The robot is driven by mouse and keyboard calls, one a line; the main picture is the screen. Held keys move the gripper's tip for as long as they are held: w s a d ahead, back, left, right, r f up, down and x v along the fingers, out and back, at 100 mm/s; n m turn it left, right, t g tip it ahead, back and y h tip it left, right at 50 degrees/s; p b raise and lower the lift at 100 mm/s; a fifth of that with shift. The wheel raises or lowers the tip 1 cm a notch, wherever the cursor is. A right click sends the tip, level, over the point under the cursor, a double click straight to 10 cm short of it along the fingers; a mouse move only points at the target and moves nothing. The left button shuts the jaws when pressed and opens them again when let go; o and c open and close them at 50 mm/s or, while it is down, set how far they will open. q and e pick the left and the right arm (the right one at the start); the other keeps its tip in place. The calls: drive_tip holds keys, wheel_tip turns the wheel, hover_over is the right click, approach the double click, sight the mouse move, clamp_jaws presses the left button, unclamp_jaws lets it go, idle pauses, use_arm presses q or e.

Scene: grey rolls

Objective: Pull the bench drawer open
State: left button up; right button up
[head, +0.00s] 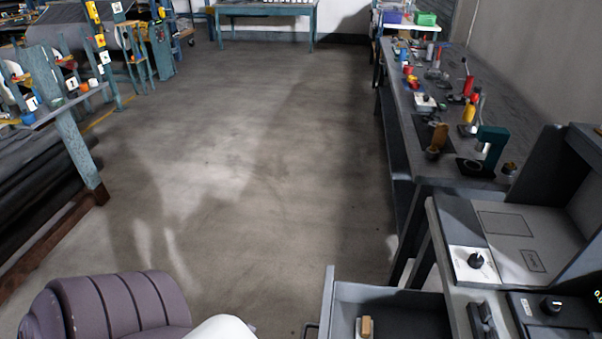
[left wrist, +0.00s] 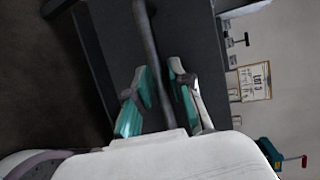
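The bench drawer (head: 390,293) is pulled out at the bottom of the head view, its inside showing. A small wooden-topped object (head: 366,326) lies in it. Part of its dark handle (head: 311,328) shows at the drawer's left side; the rest is cut off by the frame. In the left wrist view my left gripper (left wrist: 160,72) has its two teal fingers apart, either side of a grey bar (left wrist: 147,40), seemingly the handle, before a dark grey panel. A gap shows on the right side of the bar. The left gripper's fingers are outside the head view. My right gripper is in neither view.
The bench top with a black knob (head: 476,260) stands above the drawer. A long workbench (head: 445,166) with several tools runs behind it. The floor between is clear.

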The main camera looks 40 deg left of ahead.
use_arm(q)
drive_tip(key=v, duration=1.2)
idle(0.5)
